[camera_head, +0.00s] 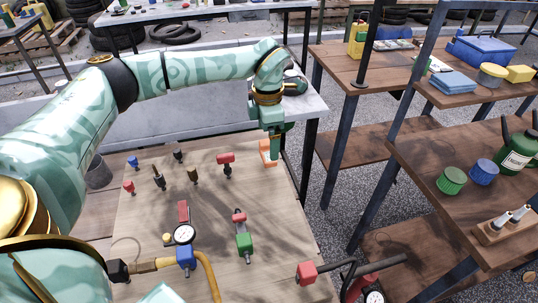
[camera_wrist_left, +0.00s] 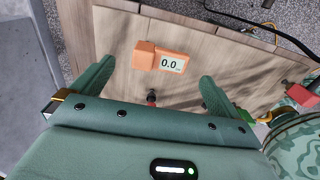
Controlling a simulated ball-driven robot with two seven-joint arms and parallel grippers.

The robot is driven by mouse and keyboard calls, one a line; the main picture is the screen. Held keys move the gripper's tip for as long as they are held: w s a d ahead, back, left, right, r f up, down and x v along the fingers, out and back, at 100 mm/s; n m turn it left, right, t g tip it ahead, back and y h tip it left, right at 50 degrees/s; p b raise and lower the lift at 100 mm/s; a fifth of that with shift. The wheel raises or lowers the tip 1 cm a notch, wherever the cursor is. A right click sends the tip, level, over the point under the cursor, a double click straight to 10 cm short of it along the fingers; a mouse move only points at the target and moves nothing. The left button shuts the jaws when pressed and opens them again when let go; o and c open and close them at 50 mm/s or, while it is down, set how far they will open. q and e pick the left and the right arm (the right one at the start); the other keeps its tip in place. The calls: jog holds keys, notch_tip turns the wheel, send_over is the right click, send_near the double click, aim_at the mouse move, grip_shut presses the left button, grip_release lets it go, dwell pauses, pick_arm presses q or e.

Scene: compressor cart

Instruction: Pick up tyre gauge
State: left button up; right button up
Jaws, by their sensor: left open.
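The tyre gauge (camera_head: 268,158) is a small orange digital device near the far right edge of the wooden board. In the left wrist view the gauge (camera_wrist_left: 163,59) lies flat, its screen reading 0.0 and a square orange block at its left end. My left gripper (camera_head: 273,150) points down over it and partly hides it in the head view. In the left wrist view the open fingers (camera_wrist_left: 157,82) stand to either side, with the gauge between and beyond their tips. The jaws are empty, and no contact shows. My right gripper is in neither view.
A wooden board (camera_head: 140,230) holds small fittings, a red-handled valve (camera_head: 226,160), a green and red valve (camera_head: 243,241) and a dial gauge (camera_head: 184,234) with a yellow hose (camera_head: 209,276). Shelves (camera_head: 445,150) stand to the right, beyond a gravel gap.

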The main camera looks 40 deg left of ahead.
aim_at(267, 152)
pick_arm(q)
notch_tip(267, 152, down, 5)
jog(key=shift+s+f+b, duration=0.15)
jog(key=shift+b, duration=1.05)
jog(key=shift+f, duration=0.3)
jog(key=shift+r, duration=0.2)
jog(key=c, duration=0.9)
